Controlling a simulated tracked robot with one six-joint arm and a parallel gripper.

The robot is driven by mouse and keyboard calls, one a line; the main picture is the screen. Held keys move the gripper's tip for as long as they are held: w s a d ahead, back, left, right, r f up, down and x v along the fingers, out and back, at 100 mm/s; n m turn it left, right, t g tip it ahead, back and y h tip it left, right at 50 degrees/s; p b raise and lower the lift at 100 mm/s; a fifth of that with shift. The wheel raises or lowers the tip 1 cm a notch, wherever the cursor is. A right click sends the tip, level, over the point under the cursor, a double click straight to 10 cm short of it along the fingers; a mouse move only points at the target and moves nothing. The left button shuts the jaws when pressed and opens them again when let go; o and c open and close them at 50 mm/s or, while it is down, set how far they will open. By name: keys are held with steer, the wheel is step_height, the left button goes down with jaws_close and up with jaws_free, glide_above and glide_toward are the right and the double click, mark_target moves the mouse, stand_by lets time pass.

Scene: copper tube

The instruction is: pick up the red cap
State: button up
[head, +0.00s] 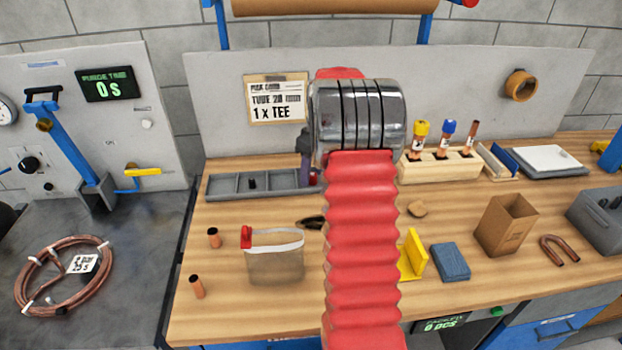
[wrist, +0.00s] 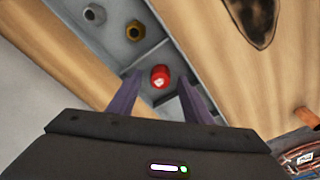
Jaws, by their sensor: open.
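The red cap (wrist: 160,76) sits in a compartment of the grey parts tray (wrist: 118,62) in the wrist view. I cannot tell how far above the cap the fingertips are. In the head view a purple part of my gripper (head: 304,150) shows over the tray's right end, the rest hidden by my arm.
A grey fitting (wrist: 95,14) and a brass fitting (wrist: 135,31) lie in the tray's other compartments. A clear bag with a red piece (head: 275,262) stands in front of the tray. A wooden rack (head: 450,167) with several capped tubes stands to the right.

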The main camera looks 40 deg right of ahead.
steer(key=c, duration=1.1)
step_height(320, 180, up, 10)
stand_by(0.4)
steer(key=shift+s, duration=0.1)
stand_by(0.4)
